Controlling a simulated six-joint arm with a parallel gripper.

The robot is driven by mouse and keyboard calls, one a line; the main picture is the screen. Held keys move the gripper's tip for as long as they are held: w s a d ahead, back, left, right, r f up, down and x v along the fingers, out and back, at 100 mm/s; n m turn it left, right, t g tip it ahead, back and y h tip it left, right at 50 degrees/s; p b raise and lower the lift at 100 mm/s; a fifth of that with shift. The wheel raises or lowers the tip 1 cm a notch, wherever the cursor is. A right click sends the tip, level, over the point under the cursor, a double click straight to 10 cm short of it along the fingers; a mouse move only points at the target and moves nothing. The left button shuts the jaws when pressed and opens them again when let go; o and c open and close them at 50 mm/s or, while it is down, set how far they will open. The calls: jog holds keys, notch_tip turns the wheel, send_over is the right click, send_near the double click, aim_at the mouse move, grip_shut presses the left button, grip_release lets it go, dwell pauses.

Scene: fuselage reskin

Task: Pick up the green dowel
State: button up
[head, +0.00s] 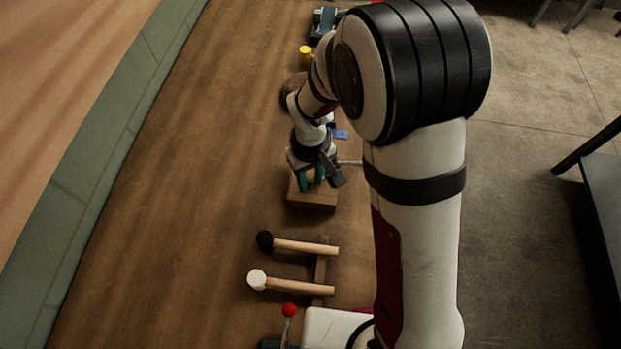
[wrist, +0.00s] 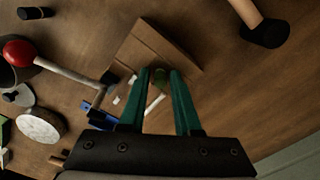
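A small green piece (wrist: 160,76), which looks like the green dowel, shows between my fingertips in the wrist view. It stands at or in a wooden block (wrist: 138,48); how far down it sits is unclear. In the head view the block (head: 312,203) lies under my gripper (head: 312,180), and the dowel cannot be made out there. In the wrist view my gripper (wrist: 160,74) has its two green fingers apart, pointing at the block. The tips are on either side of the green piece, with no clear contact.
Small white pieces (wrist: 131,80) lie near the block. A black-headed mallet (head: 266,241) and a white-headed mallet (head: 258,280) lie nearer the camera in the head view. A yellow cylinder (head: 305,55) stands farther back. The bench left of the block is clear.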

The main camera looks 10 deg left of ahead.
grip_shut()
jog(key=shift+r, duration=0.1)
